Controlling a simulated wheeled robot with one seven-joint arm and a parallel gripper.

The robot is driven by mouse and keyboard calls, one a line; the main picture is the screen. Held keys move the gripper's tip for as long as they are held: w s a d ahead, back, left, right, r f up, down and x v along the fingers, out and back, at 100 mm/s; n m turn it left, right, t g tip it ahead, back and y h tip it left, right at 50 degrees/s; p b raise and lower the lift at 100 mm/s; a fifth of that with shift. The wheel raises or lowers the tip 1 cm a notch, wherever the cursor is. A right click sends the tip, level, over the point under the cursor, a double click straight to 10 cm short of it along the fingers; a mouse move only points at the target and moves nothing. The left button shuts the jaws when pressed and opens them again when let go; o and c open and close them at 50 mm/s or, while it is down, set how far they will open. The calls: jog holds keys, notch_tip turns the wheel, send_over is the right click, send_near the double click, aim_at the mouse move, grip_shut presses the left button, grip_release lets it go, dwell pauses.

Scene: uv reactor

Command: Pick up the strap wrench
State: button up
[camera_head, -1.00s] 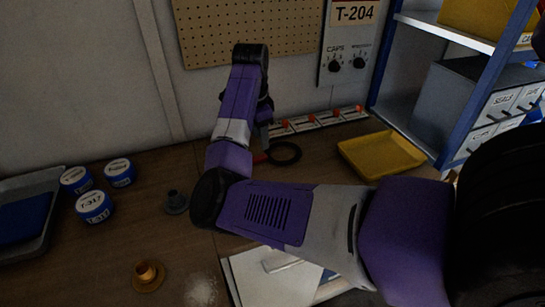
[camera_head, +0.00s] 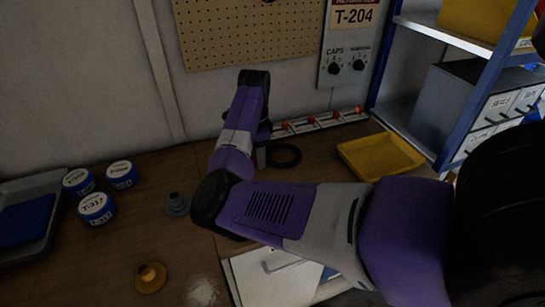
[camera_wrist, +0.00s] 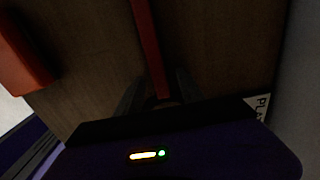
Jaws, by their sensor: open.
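The strap wrench shows as a black loop (camera_head: 285,155) lying on the bench near the back wall in the head view; its handle is hidden there by my arm and gripper. In the wrist view its red handle (camera_wrist: 146,45) runs from the top edge down between my fingers. My gripper (camera_wrist: 160,90) is open, with one dark finger on each side of the handle. I cannot tell whether either finger touches it. In the head view my gripper (camera_head: 261,157) is mostly hidden behind my wrist, just left of the loop.
A rail with red-orange pieces (camera_head: 318,121) runs along the wall behind the loop. A yellow tray (camera_head: 381,156) lies to the right. Blue-and-white tubs (camera_head: 96,207), a grey fitting (camera_head: 176,204) and a brass fitting (camera_head: 150,277) stand left. An orange-red block (camera_wrist: 22,55) is at the wrist view's upper left.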

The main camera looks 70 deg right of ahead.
grip_shut()
jog(key=shift+r, duration=0.2)
